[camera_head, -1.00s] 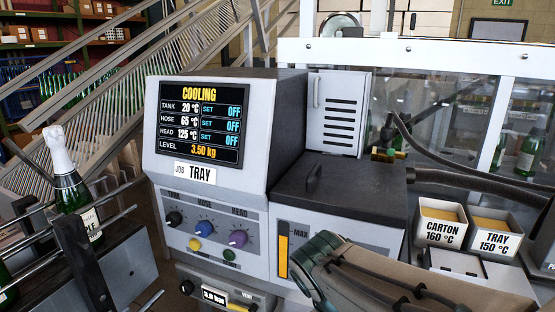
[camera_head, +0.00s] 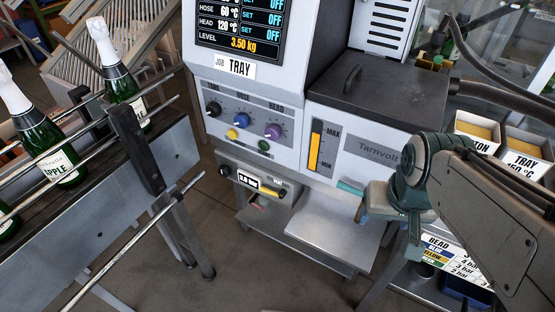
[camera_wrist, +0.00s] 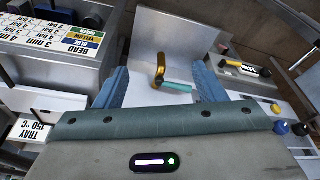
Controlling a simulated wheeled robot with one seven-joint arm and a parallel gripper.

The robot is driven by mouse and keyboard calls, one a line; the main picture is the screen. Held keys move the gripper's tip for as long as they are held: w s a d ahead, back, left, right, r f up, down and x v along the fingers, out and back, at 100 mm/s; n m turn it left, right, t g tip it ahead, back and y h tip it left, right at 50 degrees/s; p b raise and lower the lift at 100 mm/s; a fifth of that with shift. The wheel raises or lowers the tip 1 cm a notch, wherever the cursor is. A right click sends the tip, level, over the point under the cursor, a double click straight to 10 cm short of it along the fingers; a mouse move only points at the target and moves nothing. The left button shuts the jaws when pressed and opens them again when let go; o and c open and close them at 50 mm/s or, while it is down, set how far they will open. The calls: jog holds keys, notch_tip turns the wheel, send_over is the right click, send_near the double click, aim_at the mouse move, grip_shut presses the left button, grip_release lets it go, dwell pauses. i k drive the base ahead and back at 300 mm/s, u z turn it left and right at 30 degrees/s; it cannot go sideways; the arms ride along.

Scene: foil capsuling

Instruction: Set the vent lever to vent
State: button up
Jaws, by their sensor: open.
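The vent lever (camera_head: 268,192) is a yellow bar on the lower panel of the machine, right of the pressure display (camera_head: 247,181). It lies roughly along the panel, sloping slightly down to the right. My gripper (camera_head: 354,200) is right of the lever, apart from it, in front of the tank and above the pale shelf. In the wrist view my gripper (camera_wrist: 160,80) has its two blue fingers spread wide, with nothing held. The lower panel (camera_wrist: 243,69) shows beyond the right finger; the lever is too small there to read clearly.
A brass fitting with a teal handle (camera_wrist: 178,87) shows between the fingers in the wrist view. A bottle rail (camera_head: 150,160) with bottles stands at left. Glue trays (camera_head: 525,145) and a bead chart (camera_head: 445,250) are at right. Floor is open below the rail.

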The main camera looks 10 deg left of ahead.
aim_at(281, 195)
jog(key=k, duration=1.35)
jog(key=u, duration=0.65)
jog(key=i, duration=1.5)
jog(key=z, duration=0.75)
